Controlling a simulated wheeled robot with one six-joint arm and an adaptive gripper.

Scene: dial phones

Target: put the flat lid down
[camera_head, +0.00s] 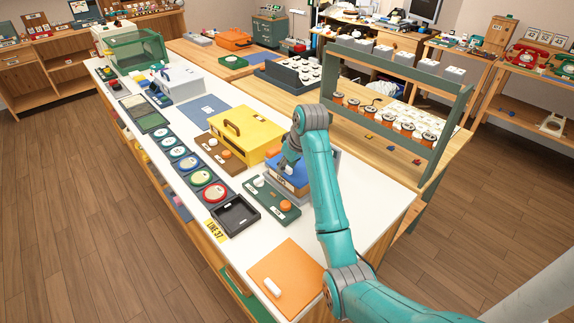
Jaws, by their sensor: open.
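A flat orange square panel (287,272) with a white bar-shaped handle lies on the white tabletop near its front end; it looks like a flat lid. My gripper (287,165) is well behind it, low over a blue box-like object (288,182), which may be a phone body. The gripper is open. My arm and gripper hide part of the blue object, and I cannot tell whether the fingers touch it. I see no lid between the fingers.
A yellow case (247,133) stands close left of my gripper. A green board with an orange knob (270,201) and a black tray (235,215) lie in front. Round dials (203,177) line the left edge. A green rack (395,90) stands behind right. White tabletop around the orange panel is clear.

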